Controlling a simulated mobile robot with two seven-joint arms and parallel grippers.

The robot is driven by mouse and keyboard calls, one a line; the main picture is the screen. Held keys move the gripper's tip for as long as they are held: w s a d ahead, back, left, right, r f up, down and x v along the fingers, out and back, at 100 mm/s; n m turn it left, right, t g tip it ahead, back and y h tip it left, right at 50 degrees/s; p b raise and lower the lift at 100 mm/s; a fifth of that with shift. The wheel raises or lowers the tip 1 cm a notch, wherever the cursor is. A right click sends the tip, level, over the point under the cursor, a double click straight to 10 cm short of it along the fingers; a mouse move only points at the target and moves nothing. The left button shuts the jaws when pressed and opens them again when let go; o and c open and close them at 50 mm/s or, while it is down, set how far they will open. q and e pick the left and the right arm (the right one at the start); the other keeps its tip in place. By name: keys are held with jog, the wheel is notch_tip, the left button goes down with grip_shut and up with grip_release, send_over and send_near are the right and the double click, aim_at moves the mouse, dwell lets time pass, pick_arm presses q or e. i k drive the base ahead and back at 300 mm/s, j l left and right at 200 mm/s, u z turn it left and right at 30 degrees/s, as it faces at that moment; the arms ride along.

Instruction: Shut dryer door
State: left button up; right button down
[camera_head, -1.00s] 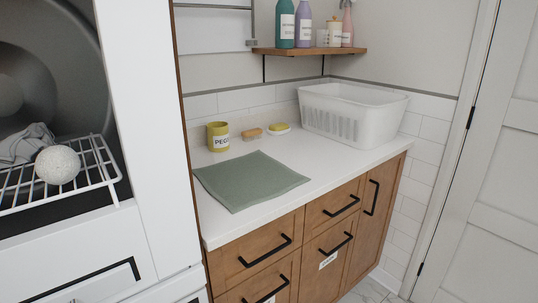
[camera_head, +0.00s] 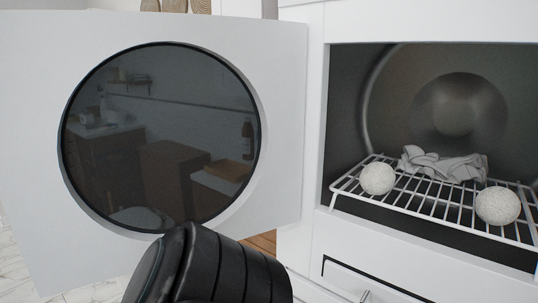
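The dryer door (camera_head: 285,120) stands wide open to the left of the dryer opening. It is a white panel with a large round dark window (camera_head: 160,140) that reflects the room. The dryer (camera_head: 308,230) is white, with a dark drum (camera_head: 400,90) open to view on the right. A black ribbed part of my arm (camera_head: 225,265) is at the bottom centre, in front of the door's lower edge. I cannot tell whether it touches the door. Neither gripper's fingers are in view.
A white wire rack (camera_head: 430,205) sits in the dryer opening. It holds two white speckled balls (camera_head: 377,178) and a crumpled grey cloth (camera_head: 445,164). A panel with a black-edged recess (camera_head: 370,280) is below the opening. Marble-look floor (camera_head: 20,265) shows at lower left.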

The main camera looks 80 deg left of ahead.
aim_at(119, 130)
jog(key=k, duration=0.8)
jog(key=k+j+u, duration=0.15)
jog(key=k+j, duration=0.45)
jog(key=j, duration=0.45)
jog(key=k+j+u, duration=0.1)
jog(key=j, duration=0.35)
jog(key=i+j, duration=0.1)
jog(key=j, duration=0.75)
